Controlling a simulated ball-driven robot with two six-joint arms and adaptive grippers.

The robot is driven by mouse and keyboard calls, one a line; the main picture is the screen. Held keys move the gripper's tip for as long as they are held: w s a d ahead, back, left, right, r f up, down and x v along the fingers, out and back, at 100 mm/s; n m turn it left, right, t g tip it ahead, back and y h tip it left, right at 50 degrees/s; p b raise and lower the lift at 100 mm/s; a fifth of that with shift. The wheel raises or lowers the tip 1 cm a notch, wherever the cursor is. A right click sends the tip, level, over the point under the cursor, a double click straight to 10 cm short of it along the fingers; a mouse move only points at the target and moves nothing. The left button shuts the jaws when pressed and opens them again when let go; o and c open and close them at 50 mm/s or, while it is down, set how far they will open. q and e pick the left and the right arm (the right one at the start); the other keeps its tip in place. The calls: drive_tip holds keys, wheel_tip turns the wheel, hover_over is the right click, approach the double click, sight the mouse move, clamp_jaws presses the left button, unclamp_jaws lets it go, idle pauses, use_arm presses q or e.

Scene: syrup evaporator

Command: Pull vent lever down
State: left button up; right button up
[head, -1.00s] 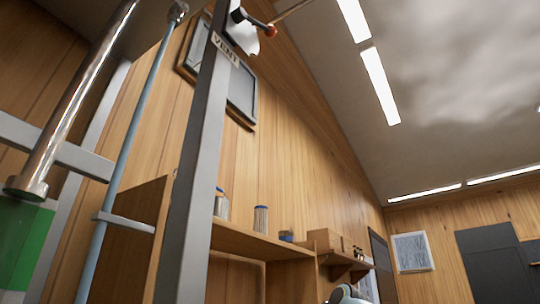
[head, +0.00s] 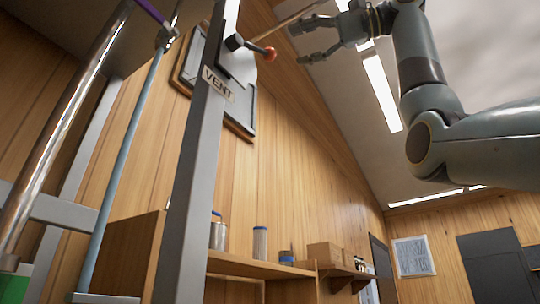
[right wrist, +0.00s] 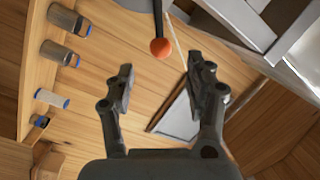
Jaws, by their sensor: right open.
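The vent lever (head: 254,47) is a short dark arm with a red-orange ball knob (head: 270,54). It sticks out to the right from a grey upright post (head: 200,140) with a VENT label (head: 218,84). My right gripper (head: 297,43) is open, just right of the knob, with its fingers pointing left. In the right wrist view the knob (right wrist: 160,47) sits ahead of the open fingers (right wrist: 160,75), roughly centred and apart from both. My left gripper is not seen.
A shelf (head: 250,266) with jars (head: 260,242) and cardboard boxes (head: 325,252) runs along the wood wall. A framed board (head: 240,103) hangs behind the post. A blue-grey pipe (head: 125,150) stands to the left.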

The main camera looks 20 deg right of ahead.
sight(274, 51)
drive_tip(key=p+x, duration=0.2)
drive_tip(key=x, duration=0.5)
drive_tip(key=shift+s+r, duration=0.1)
drive_tip(key=shift+r, duration=0.05)
drive_tip(key=shift+w+a+p, duration=0.45)
drive_tip(key=shift+w+a, duration=0.05)
drive_tip(key=shift+w, duration=0.05)
clamp_jaws()
drive_tip(key=shift+w+a, duration=0.4)
